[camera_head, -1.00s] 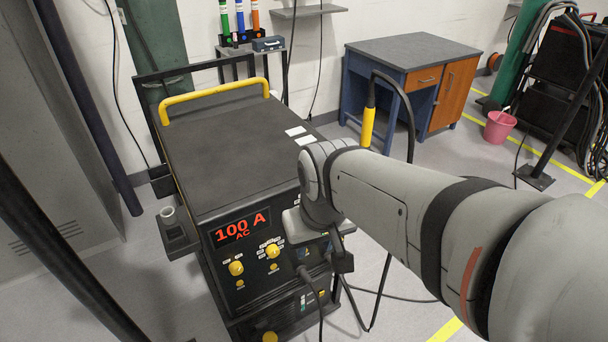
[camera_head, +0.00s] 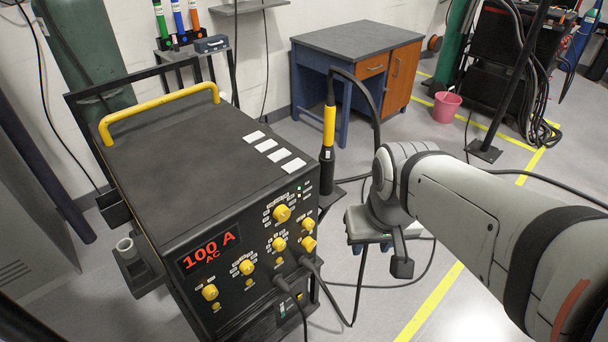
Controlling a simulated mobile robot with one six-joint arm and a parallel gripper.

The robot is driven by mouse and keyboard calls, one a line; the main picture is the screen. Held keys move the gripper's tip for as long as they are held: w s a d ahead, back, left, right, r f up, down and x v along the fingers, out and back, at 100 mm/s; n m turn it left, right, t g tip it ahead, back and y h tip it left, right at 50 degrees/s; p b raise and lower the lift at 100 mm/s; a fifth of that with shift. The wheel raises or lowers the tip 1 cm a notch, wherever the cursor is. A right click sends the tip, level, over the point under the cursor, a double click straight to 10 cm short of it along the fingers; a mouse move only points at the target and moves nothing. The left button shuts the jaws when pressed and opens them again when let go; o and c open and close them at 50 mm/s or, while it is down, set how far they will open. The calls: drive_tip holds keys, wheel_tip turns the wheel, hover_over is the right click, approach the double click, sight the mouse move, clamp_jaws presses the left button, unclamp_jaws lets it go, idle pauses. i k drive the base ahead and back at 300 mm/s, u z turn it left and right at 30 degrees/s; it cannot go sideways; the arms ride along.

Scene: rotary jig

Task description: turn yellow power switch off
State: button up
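The black welding machine (camera_head: 190,140) stands at the left with its front panel facing right and down in the picture. Its red display (camera_head: 209,249) is lit and reads 100 A AC. Several yellow knobs are on the panel, among them an upper one (camera_head: 282,213), a right-edge one (camera_head: 309,243) and a lower-left one (camera_head: 209,292). I cannot tell which yellow control is the power switch. My gripper (camera_head: 384,246) is in the air right of the panel, apart from it. Its fingers are mostly hidden, so their opening cannot be told.
Cables (camera_head: 292,295) plug into the panel's lower front. A yellow-and-black torch (camera_head: 329,130) stands upright at the machine's right side, with its cable looping near my wrist. A blue desk (camera_head: 345,50) and a pink bucket (camera_head: 446,107) stand behind. Floor at right is mostly open.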

sight(308, 242)
drive_tip(key=u, duration=0.1)
drive_tip(key=i, duration=0.2)
drive_tip(key=z, duration=0.4)
drive_tip(key=k, duration=1.15)
drive_tip(key=u, duration=0.25)
drive_tip(key=i, duration=0.5)
drive_tip(key=u, duration=0.1)
